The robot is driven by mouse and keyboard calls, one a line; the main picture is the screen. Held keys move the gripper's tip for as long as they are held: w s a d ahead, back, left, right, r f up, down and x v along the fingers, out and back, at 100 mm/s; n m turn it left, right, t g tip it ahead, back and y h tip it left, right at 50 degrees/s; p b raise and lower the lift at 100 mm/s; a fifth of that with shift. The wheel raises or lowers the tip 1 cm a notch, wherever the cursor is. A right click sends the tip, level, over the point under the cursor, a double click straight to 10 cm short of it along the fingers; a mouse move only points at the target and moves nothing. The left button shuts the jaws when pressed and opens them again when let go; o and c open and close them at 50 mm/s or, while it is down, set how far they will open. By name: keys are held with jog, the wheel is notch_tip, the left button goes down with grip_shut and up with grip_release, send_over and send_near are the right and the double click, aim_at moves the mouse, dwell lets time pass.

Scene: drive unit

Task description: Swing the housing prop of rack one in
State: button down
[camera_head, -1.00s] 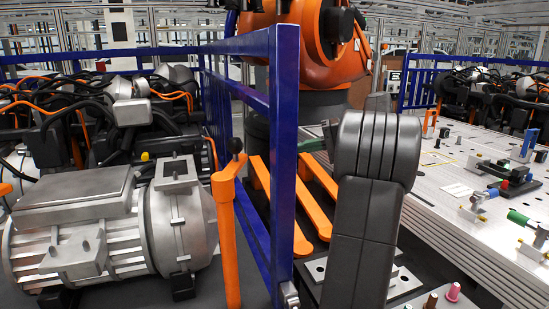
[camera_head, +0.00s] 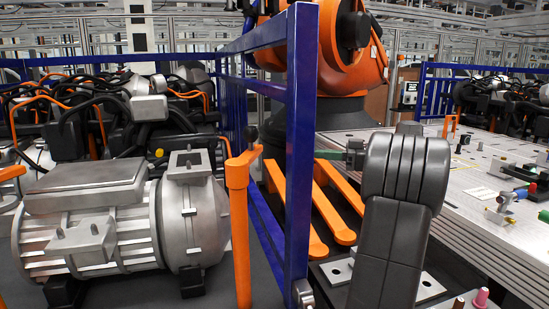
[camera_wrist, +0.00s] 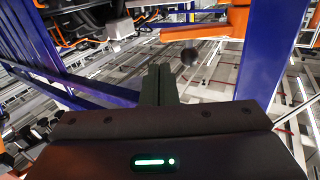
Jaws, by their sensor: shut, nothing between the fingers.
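The housing prop appears to be the orange upright post (camera_head: 240,235) with a short bent top and a black ball knob (camera_head: 251,133). It stands just right of the grey metal motor housing (camera_head: 110,215) and left of the blue fence post. In the wrist view an orange arm (camera_wrist: 190,29) with a black knob (camera_wrist: 189,56) lies just beyond and right of my fingers. My gripper (camera_wrist: 160,72) is shut and empty, apart from the knob. In the head view my gripper (camera_head: 337,155) is small, right of the blue post, and partly hidden.
A blue fence (camera_head: 301,150) stands between the prop and my arm. Orange forks (camera_head: 330,205) lie low behind it. A large orange robot (camera_head: 330,50) stands at the back. A metal fixture table (camera_head: 485,205) fills the right. Engines with cables (camera_head: 75,115) sit at left.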

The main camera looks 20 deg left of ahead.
jog(key=shift+n, duration=0.3)
jog(key=shift+a, duration=0.1)
jog(key=s+a+p, duration=0.1)
jog(key=a+p, duration=0.2)
jog(key=a, duration=1)
jog(key=shift+a, duration=0.35)
jog(key=shift+w+a, duration=0.1)
